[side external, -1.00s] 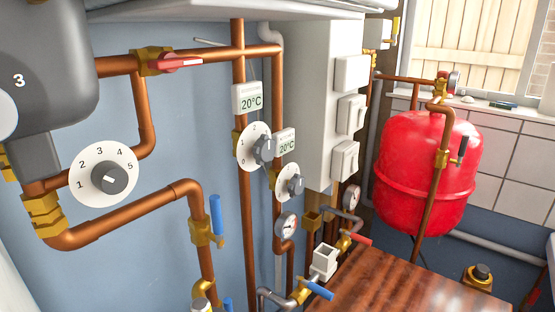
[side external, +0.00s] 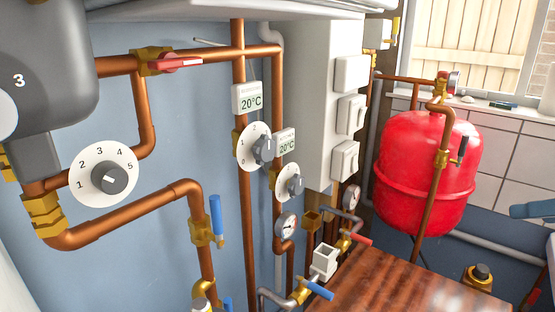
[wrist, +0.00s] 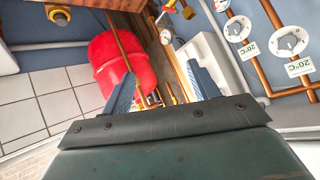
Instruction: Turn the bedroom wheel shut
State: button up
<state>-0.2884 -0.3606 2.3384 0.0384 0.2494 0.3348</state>
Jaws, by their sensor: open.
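Two round white wheels with grey knobs sit on copper pipes, each beside a 20°C plate. In the side view the larger-looking wheel (side external: 252,147) is at centre and the other wheel (side external: 290,183) is lower right of it. The plates' small print is unreadable, so I cannot tell which is the bedroom one. Both wheels show at upper right in the wrist view (wrist: 237,29) (wrist: 291,42). My gripper (wrist: 160,72) is open and empty, its two blue-grey fingers apart and away from both wheels. A blue part, seemingly of my gripper, shows at the side view's right edge.
A white box (side external: 320,110) with switches stands right of the wheels. A red tank (side external: 425,170) and a wooden top (side external: 375,285) are further right. A larger dial (side external: 105,178) marked 1 to 5 and a red lever (side external: 175,63) are at left.

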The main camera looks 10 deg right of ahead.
jog(key=w+a+r+t+y, duration=0.1)
jog(key=w+a+t+y, duration=0.1)
jog(key=w+a, duration=0.35)
jog(key=w+a+r+t+y, duration=0.1)
jog(key=w+a+y, duration=0.15)
jog(key=a, duration=0.55)
jog(key=t+y, duration=0.1)
jog(key=y, duration=0.3)
send_near(269, 150)
jog(key=v, duration=0.5)
jog(key=shift+a+f+m, duration=0.1)
jog(key=shift+a+m, duration=0.05)
jog(key=shift+m, duration=0.15)
jog(key=shift+x, duration=6.8)
jog(key=shift+c, duration=0.2)
jog(key=c, duration=0.9)
